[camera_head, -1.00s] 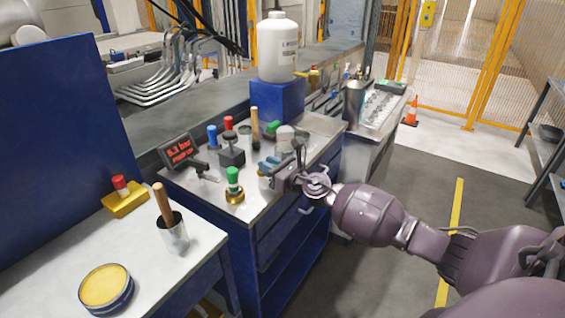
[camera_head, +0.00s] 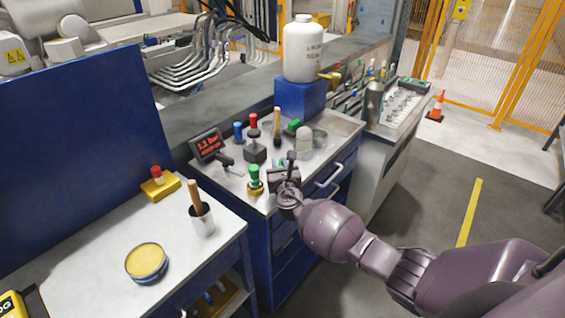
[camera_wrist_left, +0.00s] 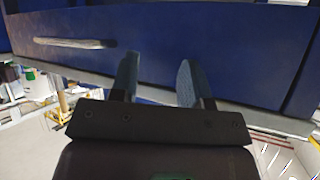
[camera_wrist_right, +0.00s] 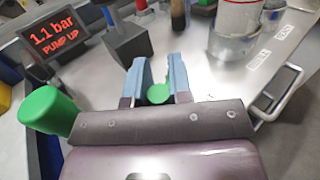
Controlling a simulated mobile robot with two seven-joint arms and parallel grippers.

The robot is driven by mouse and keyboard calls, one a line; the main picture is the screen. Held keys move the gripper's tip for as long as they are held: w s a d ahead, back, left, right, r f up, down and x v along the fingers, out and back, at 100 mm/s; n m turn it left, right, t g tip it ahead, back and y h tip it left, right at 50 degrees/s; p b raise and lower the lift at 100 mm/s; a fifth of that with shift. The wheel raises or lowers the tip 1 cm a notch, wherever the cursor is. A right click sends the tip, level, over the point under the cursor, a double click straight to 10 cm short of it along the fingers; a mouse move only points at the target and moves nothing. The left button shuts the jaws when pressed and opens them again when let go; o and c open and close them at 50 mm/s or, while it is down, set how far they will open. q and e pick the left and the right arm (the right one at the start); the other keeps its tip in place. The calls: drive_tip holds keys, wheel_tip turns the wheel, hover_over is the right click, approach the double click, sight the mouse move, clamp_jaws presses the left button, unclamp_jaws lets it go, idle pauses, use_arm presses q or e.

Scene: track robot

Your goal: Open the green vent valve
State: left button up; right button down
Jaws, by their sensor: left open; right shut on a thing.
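My right gripper (camera_head: 285,176) is over the steel top of the blue cabinet. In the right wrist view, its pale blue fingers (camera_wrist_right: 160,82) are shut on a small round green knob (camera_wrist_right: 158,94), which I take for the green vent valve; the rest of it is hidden. A taller green-capped piece with a brass base (camera_head: 254,176) stands just left of the gripper, apart from it; its cap (camera_wrist_right: 46,110) also shows in the right wrist view. The display (camera_head: 208,144) reads 1.1 bar, PUMP UP. My left gripper (camera_wrist_left: 158,82) is open and empty before a blue drawer front.
A white bottle (camera_head: 303,48) stands on a blue box. The drawer handle (camera_head: 329,175) juts out at the right.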

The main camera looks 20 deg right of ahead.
drive_tip(key=shift+h, duration=0.5)
drive_tip(key=c, duration=1)
unclamp_jaws()
drive_tip(key=shift+c, duration=0.2)
drive_tip(key=shift+m, duration=0.3)
drive_tip(key=p+v, duration=0.1)
drive_tip(key=v, duration=0.9)
drive_tip(key=shift+s, duration=0.4)
drive_tip(key=shift+a+r, duration=0.1)
drive_tip(key=shift+a, duration=0.05)
